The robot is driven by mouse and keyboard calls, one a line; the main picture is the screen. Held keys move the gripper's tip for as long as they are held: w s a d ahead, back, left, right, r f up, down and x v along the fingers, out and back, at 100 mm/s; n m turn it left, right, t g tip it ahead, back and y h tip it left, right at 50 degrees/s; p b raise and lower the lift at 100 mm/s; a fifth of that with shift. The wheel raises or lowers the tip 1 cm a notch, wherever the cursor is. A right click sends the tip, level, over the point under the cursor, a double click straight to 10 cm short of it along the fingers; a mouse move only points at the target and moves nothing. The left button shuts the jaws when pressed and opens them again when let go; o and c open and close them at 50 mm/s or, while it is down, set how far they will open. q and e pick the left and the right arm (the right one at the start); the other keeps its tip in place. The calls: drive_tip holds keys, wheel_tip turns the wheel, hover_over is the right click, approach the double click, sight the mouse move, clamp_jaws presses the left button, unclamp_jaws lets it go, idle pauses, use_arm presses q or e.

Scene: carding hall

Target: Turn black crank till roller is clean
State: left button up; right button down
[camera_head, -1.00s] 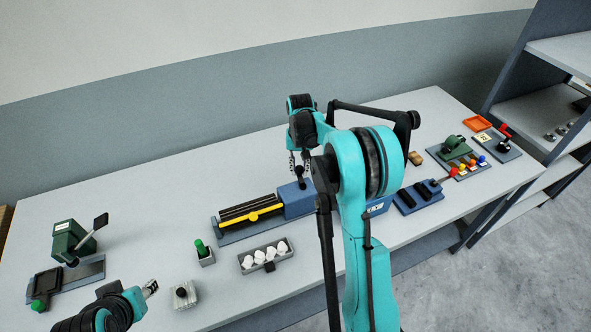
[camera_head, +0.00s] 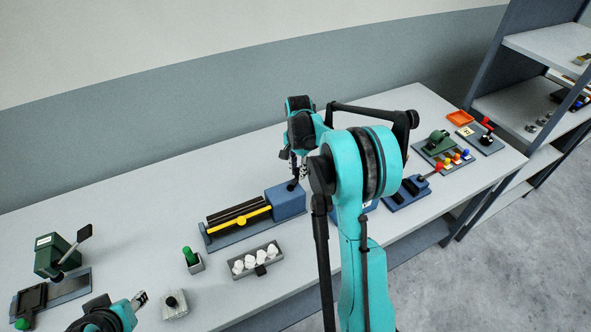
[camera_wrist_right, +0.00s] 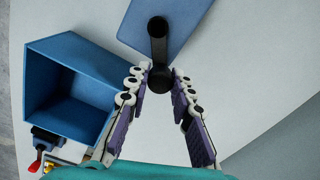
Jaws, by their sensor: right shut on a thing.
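The black crank (camera_wrist_right: 158,48) shows in the right wrist view as a dark arm with a round knob, above a blue plate (camera_wrist_right: 185,20). My right gripper (camera_wrist_right: 161,78) is shut on the crank's knob end. In the head view my right gripper (camera_head: 298,172) is at the blue housing (camera_head: 287,203), and my arm hides part of that area. Dark roller bars (camera_head: 232,212) with a yellow strip (camera_head: 240,220) lie left of the housing; how clean they are is too small to tell. My left gripper (camera_head: 141,298) is at the lower left, away from the crank; its opening is unclear.
A grey tray with white pieces (camera_head: 229,275) and a green-handled holder (camera_head: 196,266) stand in front. A green machine with a lever (camera_head: 50,257) is at the left. Blue, green and red-handled units and an orange tray (camera_head: 460,118) are at the right, near shelves (camera_head: 545,48).

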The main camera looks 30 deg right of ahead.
drive_tip(key=shift+s+d+m, duration=0.1)
drive_tip(key=shift+s+m, duration=0.1)
drive_tip(key=shift+m, duration=0.3)
drive_tip(key=c, duration=1.3)
unclamp_jaws()
wheel_tip(320, 180, up, 12)
